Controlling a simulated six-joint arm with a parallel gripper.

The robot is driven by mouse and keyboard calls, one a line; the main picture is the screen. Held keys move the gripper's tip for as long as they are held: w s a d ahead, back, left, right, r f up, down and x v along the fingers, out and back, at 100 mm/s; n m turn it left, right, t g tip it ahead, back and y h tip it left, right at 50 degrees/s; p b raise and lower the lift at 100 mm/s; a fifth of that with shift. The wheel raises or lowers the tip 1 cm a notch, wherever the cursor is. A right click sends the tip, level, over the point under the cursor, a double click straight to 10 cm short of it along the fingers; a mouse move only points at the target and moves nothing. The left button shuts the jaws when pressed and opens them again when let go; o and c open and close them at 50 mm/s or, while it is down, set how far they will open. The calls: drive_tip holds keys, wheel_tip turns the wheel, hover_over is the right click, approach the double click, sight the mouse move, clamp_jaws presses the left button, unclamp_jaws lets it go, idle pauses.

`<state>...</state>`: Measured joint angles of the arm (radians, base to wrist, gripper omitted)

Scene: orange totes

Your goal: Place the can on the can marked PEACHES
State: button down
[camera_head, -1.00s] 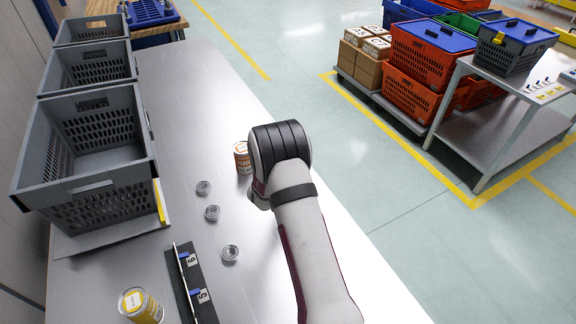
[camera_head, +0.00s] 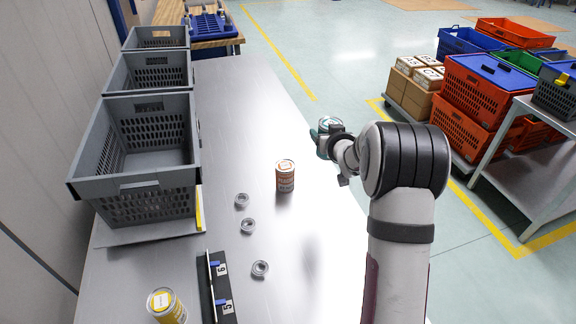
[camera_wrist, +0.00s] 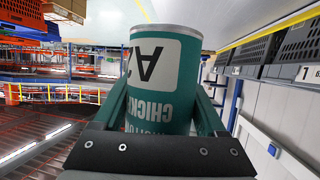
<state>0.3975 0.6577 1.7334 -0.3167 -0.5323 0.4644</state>
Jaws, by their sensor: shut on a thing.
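My gripper (camera_head: 330,136) is shut on a teal can (camera_wrist: 160,70) and holds it up beyond the right edge of the metal table. The can's label shows a large A and part of the word CHICKEN, upside down in the wrist view. An orange-brown can (camera_head: 285,178) stands upright on the table, left of and below my gripper in the head view. A yellow can (camera_head: 168,308) stands at the near left. The lettering on both standing cans is too small to read, so I cannot tell which is marked PEACHES.
A dark strip with number tags (camera_head: 217,290) lies nearer. Grey crates (camera_head: 140,203) line the table's left side. The table's far middle (camera_head: 240,110) is clear.

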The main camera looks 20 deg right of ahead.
drive_tip(key=w+a+f+y, duration=0.1)
drive_tip(key=w+a, duration=0.2)
drive_tip(key=w+a+f+n, duration=0.1)
drive_tip(key=w+a+f, duration=0.1)
drive_tip(key=a, duration=0.1)
drive_tip(key=w+a+f+n+y, duration=0.1)
drive_tip(key=w+a, duration=0.2)
drive_tip(key=shift+w+a+f+y, duration=0.2)
drive_tip(key=shift+w+f+y, duration=0.1)
drive_tip(key=shift+f, duration=0.05)
drive_tip(key=shift+w+a+f, duration=0.15)
drive_tip(key=shift+f, duration=2)
drive_tip(key=shift+f, duration=0.1)
unclamp_jaws()
